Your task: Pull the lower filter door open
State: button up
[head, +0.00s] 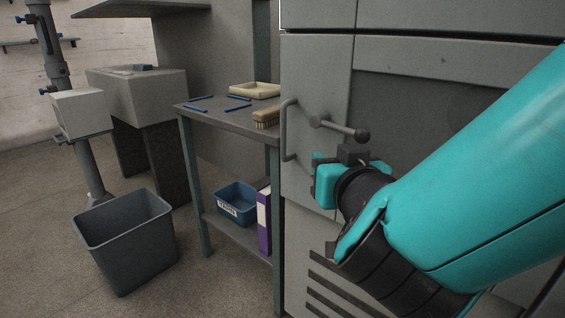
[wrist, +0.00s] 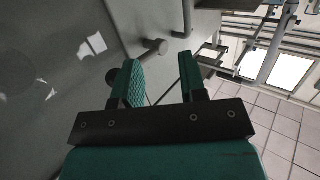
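The grey filter door (head: 318,75) is on the front of the machine and looks flush with it. A vertical bar handle (head: 287,130) stands at its left edge; it also shows at the top of the wrist view (wrist: 186,16). To its right a short lever (head: 335,126) ends in a round dark knob. The lever shows in the wrist view (wrist: 150,48), partly behind the left finger. My gripper (head: 318,166) is just below the lever and right of the handle's lower end. In the wrist view my gripper (wrist: 160,68) is open, with nothing held between its fingers.
A grey side table (head: 222,118) stands left of the door, close to the handle, with a brush (head: 266,118) and a shallow tray (head: 254,90) on top. A blue bin (head: 236,203) and a purple binder (head: 263,220) are on its lower shelf. A grey waste bin (head: 124,243) stands on the floor.

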aim_at(284, 132)
jog(key=w+a+p, duration=0.1)
jog(key=w+a, duration=0.1)
jog(key=w, duration=0.3)
jog(key=w+a+n+y+p, duration=0.1)
jog(key=w+a+p, duration=0.1)
jog(key=w, duration=0.4)
jog(key=w+a+y+p, duration=0.1)
jog(key=w+a+p, duration=0.1)
jog(key=w+a, duration=0.2)
jog(key=shift+w+a+f+t, duration=0.1)
jog(key=shift+w+f+t, duration=0.1)
jog(key=shift+w, duration=0.2)
jog(key=shift+w+a+f+t, duration=0.1)
jog(key=shift+w+t, duration=0.1)
jog(key=shift+w, duration=0.15)
grip_shut()
